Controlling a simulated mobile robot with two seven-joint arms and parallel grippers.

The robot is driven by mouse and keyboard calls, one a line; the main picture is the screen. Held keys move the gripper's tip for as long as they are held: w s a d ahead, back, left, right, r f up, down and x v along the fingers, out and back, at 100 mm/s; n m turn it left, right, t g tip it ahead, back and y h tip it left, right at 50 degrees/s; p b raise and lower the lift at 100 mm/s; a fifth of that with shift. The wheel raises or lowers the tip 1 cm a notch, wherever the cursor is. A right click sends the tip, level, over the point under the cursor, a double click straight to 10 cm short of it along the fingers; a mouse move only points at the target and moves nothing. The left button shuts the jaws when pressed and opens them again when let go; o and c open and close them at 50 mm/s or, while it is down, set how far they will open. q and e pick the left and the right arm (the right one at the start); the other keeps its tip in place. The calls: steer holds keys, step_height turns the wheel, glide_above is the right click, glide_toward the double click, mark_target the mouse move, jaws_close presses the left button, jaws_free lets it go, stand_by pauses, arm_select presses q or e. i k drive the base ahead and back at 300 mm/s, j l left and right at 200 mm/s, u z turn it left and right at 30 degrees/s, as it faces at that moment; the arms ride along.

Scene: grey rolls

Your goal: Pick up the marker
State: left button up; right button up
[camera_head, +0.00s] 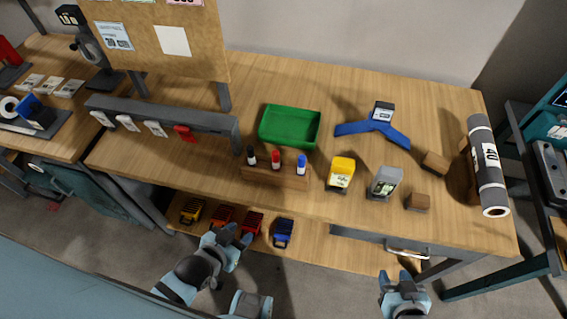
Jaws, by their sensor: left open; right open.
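Three markers stand upright in a wooden block (267,178) near the front edge of the table: a black-topped one (251,157), a red one (276,160) and a blue one (301,165). My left gripper (235,239) is open and empty, in front of the table and below the marker block in the picture. My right gripper (394,280) is open and empty, in front of the table further right, well away from the markers. The lower parts of the markers are hidden in the block.
A green tray (290,127) stands behind the markers. A yellow device (341,173) and a grey one (385,182) stand to their right. A grey roll (487,165) rests among wooden blocks at far right. Several coloured bins (284,232) sit on the lower shelf. A grey rail (165,116) stands left.

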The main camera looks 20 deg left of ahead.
mark_target(302, 158)
steer(key=j, duration=1.2)
steer(key=k+j, duration=0.1)
steer(key=j, duration=1.05)
